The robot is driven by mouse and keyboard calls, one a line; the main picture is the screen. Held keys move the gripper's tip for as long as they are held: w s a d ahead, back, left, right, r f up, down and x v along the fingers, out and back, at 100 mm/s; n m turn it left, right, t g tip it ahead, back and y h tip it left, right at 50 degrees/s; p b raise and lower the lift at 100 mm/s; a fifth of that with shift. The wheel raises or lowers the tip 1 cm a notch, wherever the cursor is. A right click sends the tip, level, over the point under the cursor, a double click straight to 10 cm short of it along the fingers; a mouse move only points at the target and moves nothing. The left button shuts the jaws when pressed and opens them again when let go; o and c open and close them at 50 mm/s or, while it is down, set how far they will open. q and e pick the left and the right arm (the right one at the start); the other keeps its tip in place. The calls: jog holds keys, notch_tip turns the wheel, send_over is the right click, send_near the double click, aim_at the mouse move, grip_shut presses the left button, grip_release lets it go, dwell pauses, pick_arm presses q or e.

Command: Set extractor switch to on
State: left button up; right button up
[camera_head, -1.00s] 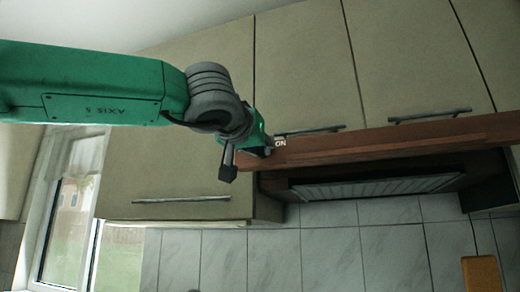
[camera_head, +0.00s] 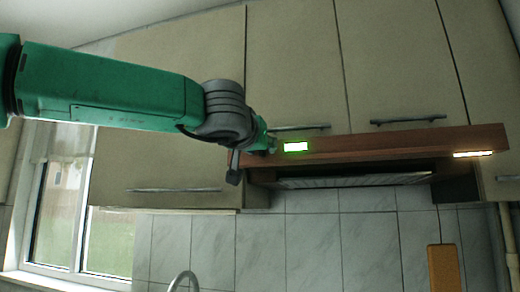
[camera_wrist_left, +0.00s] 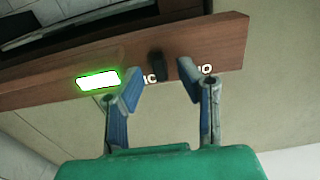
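The extractor switch is a small black knob (camera_wrist_left: 157,66) on the wooden front of the extractor hood (camera_head: 400,143). White letters, partly hidden, stand on both sides of it in the left wrist view. A bright white panel with a green glowing edge (camera_wrist_left: 97,80) is beside it; it also shows in the head view (camera_head: 296,147). My left gripper (camera_wrist_left: 160,75) is open, with one finger on each side of the knob. Whether a finger touches it I cannot tell. In the head view the left gripper (camera_head: 268,146) is at the hood's left end and hides the knob.
Beige cabinets with bar handles (camera_head: 408,121) stand above and beside the hood. The hood's grille (camera_head: 355,180) faces down. A warm light strip (camera_head: 473,154) glows at the hood's right. Below are grey tiles, a tap (camera_head: 184,280) and a yellow board (camera_head: 443,268). A window is at left.

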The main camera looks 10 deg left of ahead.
pick_arm(q)
jog(key=shift+s+a, duration=0.1)
jog(key=shift+a, duration=0.1)
jog(key=s, duration=1.1)
jog(key=shift+s+a, duration=0.2)
jog(key=shift+s, duration=0.2)
jog(key=shift+d+f, duration=0.1)
